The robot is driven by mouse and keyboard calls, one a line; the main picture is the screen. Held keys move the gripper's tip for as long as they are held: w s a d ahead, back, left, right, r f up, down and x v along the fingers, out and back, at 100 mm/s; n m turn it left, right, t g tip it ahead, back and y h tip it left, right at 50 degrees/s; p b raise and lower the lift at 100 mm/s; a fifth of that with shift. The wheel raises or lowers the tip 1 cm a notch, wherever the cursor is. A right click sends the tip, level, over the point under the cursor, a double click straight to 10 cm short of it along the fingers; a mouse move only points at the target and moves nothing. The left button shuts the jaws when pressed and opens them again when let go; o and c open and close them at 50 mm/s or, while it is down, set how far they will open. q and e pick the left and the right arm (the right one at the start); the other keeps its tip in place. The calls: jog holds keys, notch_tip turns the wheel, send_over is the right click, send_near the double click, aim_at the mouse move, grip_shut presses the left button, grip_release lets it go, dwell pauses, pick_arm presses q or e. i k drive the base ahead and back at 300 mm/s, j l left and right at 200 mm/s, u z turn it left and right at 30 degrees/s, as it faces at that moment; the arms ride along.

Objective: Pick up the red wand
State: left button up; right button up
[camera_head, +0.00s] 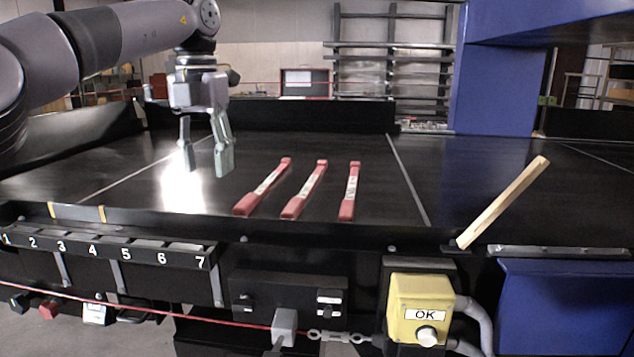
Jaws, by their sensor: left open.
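Three red wands lie side by side on the black conveyor belt (375,205), each with a pale label along its middle. They are the left wand (246,205), the middle wand (293,207) and the right wand (347,208). My left gripper (206,168) is open and points down above the belt, to the left of the wands. Nothing is between its fingers, and it touches no wand. My right gripper is not in view.
A wooden stick (503,203) leans at the belt's front edge on the right. A yellow OK button box (408,290) and a numbered rail (130,250) are along the front. A blue pillar (497,90) stands behind. The belt's left part is clear.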

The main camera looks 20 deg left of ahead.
aim_at(295, 206)
jog(key=i, duration=1.25)
